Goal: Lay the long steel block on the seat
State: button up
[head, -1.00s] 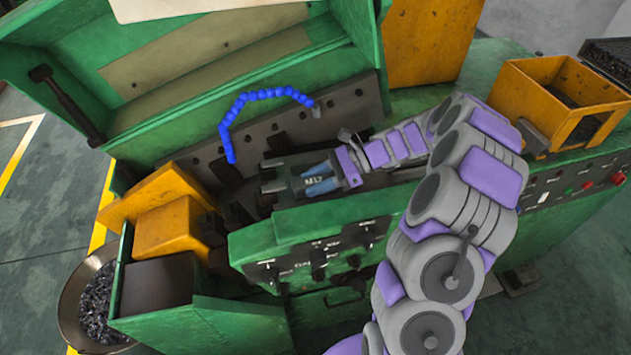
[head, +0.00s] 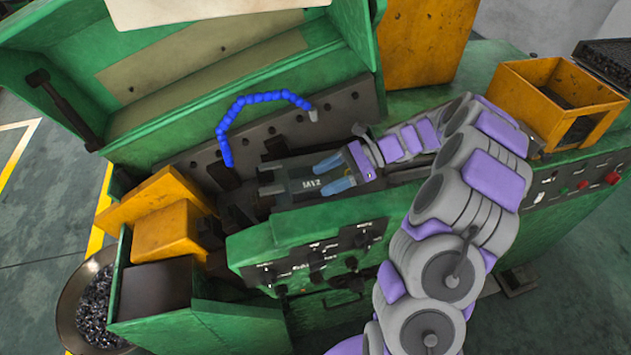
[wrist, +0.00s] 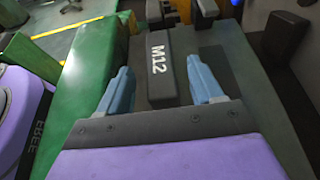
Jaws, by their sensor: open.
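The long steel block (head: 302,184) is dark grey with M12 on it. It lies in the recess of the green machine, and it also shows in the wrist view (wrist: 161,70). My gripper (head: 333,173) is open, its two blue fingers apart. In the wrist view my gripper (wrist: 161,88) has one finger on each side of the block's near end, with gaps between fingers and block. The seat is not clearly told apart from the dark metal around the block.
A blue segmented hose (head: 240,105) arches behind the block. A green control panel (head: 310,250) stands in front. Orange guards (head: 165,215) are at the left, and an orange bin (head: 550,95) is at the right.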

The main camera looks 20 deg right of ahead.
jog(key=v, duration=0.7)
jog(key=shift+d+r, duration=0.15)
jog(key=shift+d, duration=0.2)
jog(key=s+a+r+n+g+h, duration=0.25)
jog(key=s+a+r+n, duration=0.2)
jog(key=s+a, duration=0.3)
jog(key=s+a+r+n+g+h, duration=0.1)
jog(key=s+a+r+n+h, duration=0.2)
jog(key=s+a+n, duration=0.4)
jog(key=s+d+f+n+t+h, duration=0.1)
jog(key=s+d+f+n+h, duration=0.2)
jog(key=s, duration=1.6)
jog(key=n+h, duration=0.3)
jog(key=h, duration=0.2)
jog(key=shift+s+t, duration=0.35)
jog(key=shift+s, duration=0.05)
jog(key=shift+d+f+n, duration=0.1)
jog(key=shift+d+n, duration=0.05)
jog(key=shift+n, duration=0.1)
